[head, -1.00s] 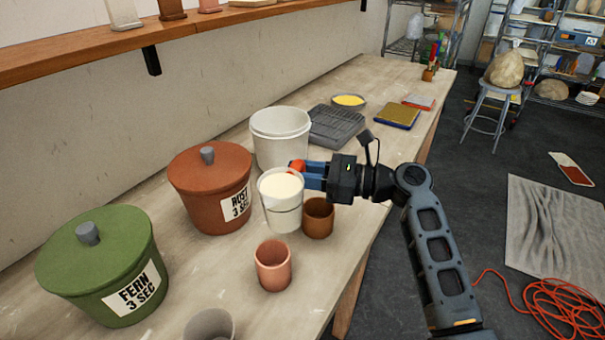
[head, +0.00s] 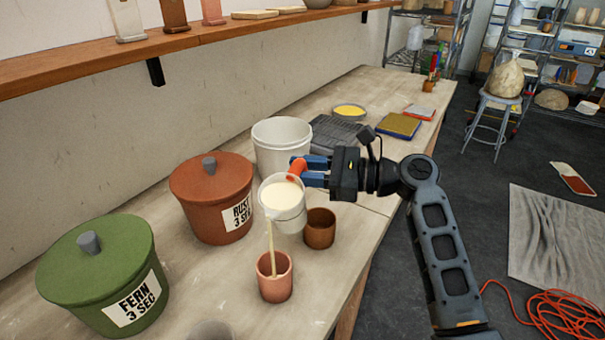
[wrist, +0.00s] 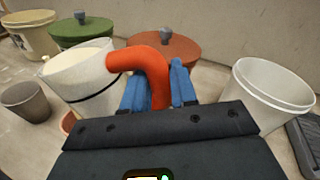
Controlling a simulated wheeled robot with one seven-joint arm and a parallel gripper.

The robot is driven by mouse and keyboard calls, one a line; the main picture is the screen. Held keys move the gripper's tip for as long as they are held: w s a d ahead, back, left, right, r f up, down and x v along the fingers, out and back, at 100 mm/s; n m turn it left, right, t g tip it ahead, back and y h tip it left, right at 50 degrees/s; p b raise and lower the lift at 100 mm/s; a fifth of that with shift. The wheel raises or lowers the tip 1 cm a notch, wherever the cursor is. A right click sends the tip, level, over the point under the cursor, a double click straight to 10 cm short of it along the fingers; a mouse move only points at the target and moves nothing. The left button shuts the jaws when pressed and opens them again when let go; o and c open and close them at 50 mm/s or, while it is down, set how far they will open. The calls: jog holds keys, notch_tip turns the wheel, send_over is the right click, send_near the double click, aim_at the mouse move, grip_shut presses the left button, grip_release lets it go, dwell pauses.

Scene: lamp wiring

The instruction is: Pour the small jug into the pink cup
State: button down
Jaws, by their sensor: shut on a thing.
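The small jug (head: 283,203) is white with a red-orange handle and holds cream liquid. My gripper (head: 300,172) is shut on the handle, which also shows between the blue fingers in the wrist view (wrist: 156,85). The jug is raised and tilted toward the front. A thin cream stream falls from its lip into the pink cup (head: 274,284), which stands upright on the bench below it. The level inside the cup cannot be seen.
A brown cup (head: 320,229) stands close to the right of the jug. A rust lidded bucket (head: 212,200), a green lidded bucket (head: 100,275) and a white bucket (head: 283,147) stand behind and left. A grey cup (wrist: 27,102) shows at the wrist view's left.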

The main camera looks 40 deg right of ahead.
aim_at(295, 167)
jog(key=shift+s+a+r+n, duration=0.1)
jog(key=shift+r+n, duration=0.8)
jog(key=shift+n, duration=0.2)
jog(key=shift+s+a+r+n+h, duration=0.1)
jog(key=shift+a+r+n+h, duration=0.2)
jog(key=shift+n, duration=0.2)
jog(key=shift+s+a+r+n+h, duration=0.1)
jog(key=shift+r+n+h, duration=0.1)
jog(key=shift+r+n, duration=0.25)
jog(key=shift+a+f+n+b, duration=0.1)
jog(key=shift+n+b, duration=0.15)
jog(key=shift+b, duration=0.1)
jog(key=shift+s+a+r+n+h+b, duration=0.25)
jog(key=shift+a+n+b, duration=0.35)
jog(key=shift+b, duration=0.65)
jog(key=shift+s+a+r+n+h+b, duration=0.15)
jog(key=shift+s+a+n+b, duration=0.15)
jog(key=shift+n+b, duration=0.7)
jog(key=shift+b, duration=0.3)
